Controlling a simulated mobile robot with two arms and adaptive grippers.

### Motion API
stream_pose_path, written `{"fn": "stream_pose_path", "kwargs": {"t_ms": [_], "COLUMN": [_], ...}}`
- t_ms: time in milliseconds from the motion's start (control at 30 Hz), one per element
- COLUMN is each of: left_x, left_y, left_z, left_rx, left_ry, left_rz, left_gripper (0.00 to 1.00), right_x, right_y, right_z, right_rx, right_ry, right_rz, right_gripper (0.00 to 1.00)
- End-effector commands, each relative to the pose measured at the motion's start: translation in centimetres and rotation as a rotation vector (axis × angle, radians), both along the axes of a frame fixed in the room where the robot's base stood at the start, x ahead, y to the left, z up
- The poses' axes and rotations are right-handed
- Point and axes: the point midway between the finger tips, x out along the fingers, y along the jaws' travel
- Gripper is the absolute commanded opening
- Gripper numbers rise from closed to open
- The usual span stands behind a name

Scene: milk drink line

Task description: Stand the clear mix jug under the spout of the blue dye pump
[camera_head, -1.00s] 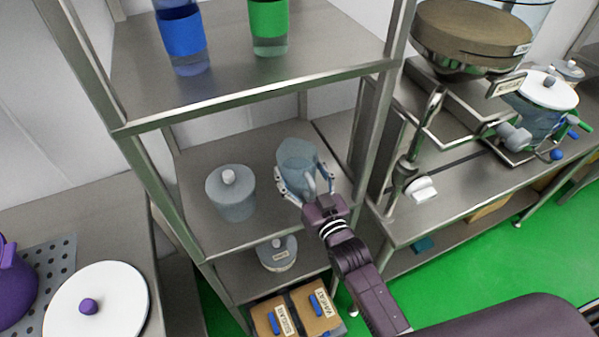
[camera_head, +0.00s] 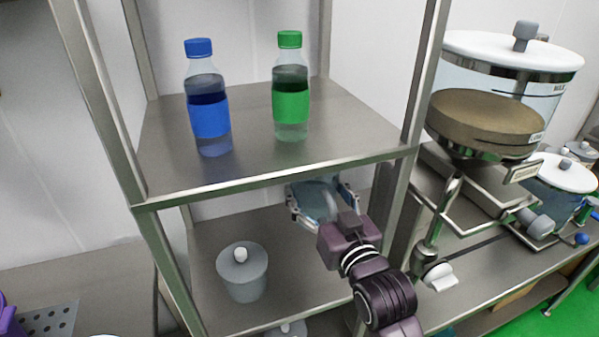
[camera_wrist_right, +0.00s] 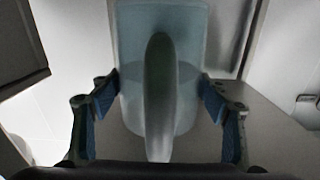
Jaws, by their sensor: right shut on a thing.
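The clear mix jug (camera_head: 316,203) is in my right gripper (camera_head: 322,196), below the upper shelf's front edge, which hides its top. In the right wrist view the jug (camera_wrist_right: 130,100) stands between the two blue-padded fingers of the gripper (camera_wrist_right: 158,84), its handle facing the camera. The jug looks empty and roughly upright. A blue bottle (camera_head: 209,117) with a blue cap stands on the upper shelf (camera_head: 160,165), up and left of the jug. I see no blue dye pump or spout that I can make out. My left gripper is not in view.
A green bottle (camera_head: 291,106) stands right of the blue one. A lidded jar (camera_head: 242,275) sits on the lower shelf (camera_head: 295,295). A steel rack post (camera_head: 420,85) rises close right of my arm. Dispensers with a large hopper (camera_head: 485,125) fill the counter beyond.

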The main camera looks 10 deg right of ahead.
Motion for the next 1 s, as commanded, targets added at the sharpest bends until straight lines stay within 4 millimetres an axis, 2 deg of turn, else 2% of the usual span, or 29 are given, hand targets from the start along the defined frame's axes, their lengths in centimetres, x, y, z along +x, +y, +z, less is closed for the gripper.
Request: {"fn": "stream_pose_path", "kwargs": {"t_ms": [100, 267, 633, 800, 1000], "left_x": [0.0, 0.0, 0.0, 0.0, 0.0], "left_y": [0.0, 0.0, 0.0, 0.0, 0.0], "left_z": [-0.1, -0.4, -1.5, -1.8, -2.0], "left_rx": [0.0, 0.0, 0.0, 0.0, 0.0], "left_ry": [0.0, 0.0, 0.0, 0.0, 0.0], "left_rz": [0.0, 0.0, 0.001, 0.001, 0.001], "left_gripper": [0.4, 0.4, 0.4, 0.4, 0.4], "right_x": [-0.2, -1.6, -8.8, -11.6, -13.3], "right_y": [-0.1, -0.8, -4.7, -6.2, -7.1], "right_z": [0.2, -1.3, -6.6, -7.7, -8.1], "right_rx": [0.003, 0.014, 0.027, 0.014, 0.002], "right_ry": [-0.003, 0.001, 0.002, -0.001, -0.005], "right_rz": [-0.002, -0.021, -0.126, -0.167, -0.19], "right_gripper": [0.26, 0.26, 0.26, 0.26, 0.26]}}
